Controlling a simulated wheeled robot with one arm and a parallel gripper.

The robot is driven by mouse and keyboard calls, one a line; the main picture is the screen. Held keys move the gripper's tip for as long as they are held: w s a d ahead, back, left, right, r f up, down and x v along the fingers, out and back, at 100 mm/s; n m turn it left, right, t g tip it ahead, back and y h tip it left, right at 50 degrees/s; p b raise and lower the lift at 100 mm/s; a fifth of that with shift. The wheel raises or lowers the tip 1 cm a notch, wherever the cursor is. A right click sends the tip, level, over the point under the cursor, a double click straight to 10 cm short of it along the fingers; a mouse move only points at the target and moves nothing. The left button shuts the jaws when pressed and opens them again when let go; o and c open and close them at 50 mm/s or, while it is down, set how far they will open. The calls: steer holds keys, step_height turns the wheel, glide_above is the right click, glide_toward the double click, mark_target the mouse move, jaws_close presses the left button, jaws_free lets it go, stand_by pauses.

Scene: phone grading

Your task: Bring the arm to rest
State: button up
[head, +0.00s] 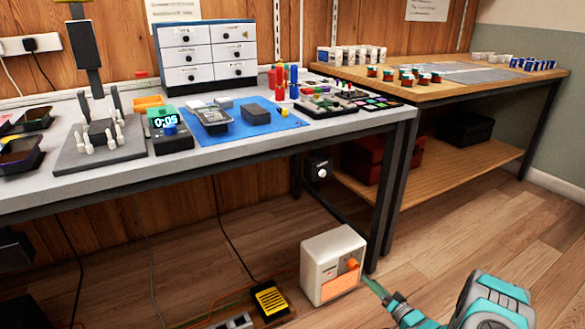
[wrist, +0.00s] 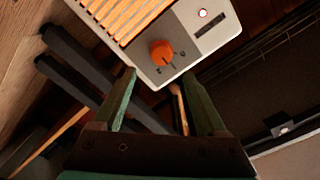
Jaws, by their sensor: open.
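My gripper (head: 371,284) is low near the floor at the lower right of the head view, with my teal and black arm behind it. Its green fingers are apart in the wrist view (wrist: 158,76), with nothing held between them. The fingertips are close to a white heater-like box (head: 327,252) on the floor. I cannot tell whether a fingertip touches the box.
A grey workbench (head: 340,126) with phone parts, a blue mat (head: 262,131) and drawers stands above and behind the box. Its dark legs are close to the box. A yellow and black device (head: 270,299) and a power strip (head: 236,321) lie left. Open floor extends right.

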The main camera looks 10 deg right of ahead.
steer(key=w+d+r+n+g+h+p, duration=0.1)
steer(key=w+d+r+g+h, duration=0.15)
steer(key=r, duration=0.25)
steer(key=w+d+r+n+g+h+p, duration=0.1)
steer(key=w+r+n+g+h, duration=0.15)
steer(key=r, duration=0.25)
steer(key=s+a+r+g+h+p, duration=0.1)
steer(key=s+a+r+g+h, duration=0.2)
steer(key=r, duration=0.4)
steer(key=s+a+r+g+h, duration=0.1)
steer(key=s+r+g, duration=0.1)
steer(key=s+r, duration=0.4)
steer(key=s+a+r+g+y+p, duration=0.1)
steer(key=s+a+r+g, duration=0.2)
steer(key=s, duration=1)
steer(key=s+a+r+n+g+y, duration=0.1)
steer(key=s+a+r+g, duration=0.1)
steer(key=s+a+r, duration=0.5)
steer(key=s+a+r+g+y+p, duration=0.1)
steer(key=s+a+r+g, duration=0.2)
steer(key=s+a, duration=1)
steer(key=s+r, duration=0.2)
steer(key=s, duration=0.5)
steer(key=shift+a+r+g+p, duration=0.15)
steer(key=shift+r+g+p, duration=0.15)
steer(key=shift+r+p, duration=0.1)
steer(key=shift+n, duration=0.25)
steer(key=shift+c, duration=0.4)
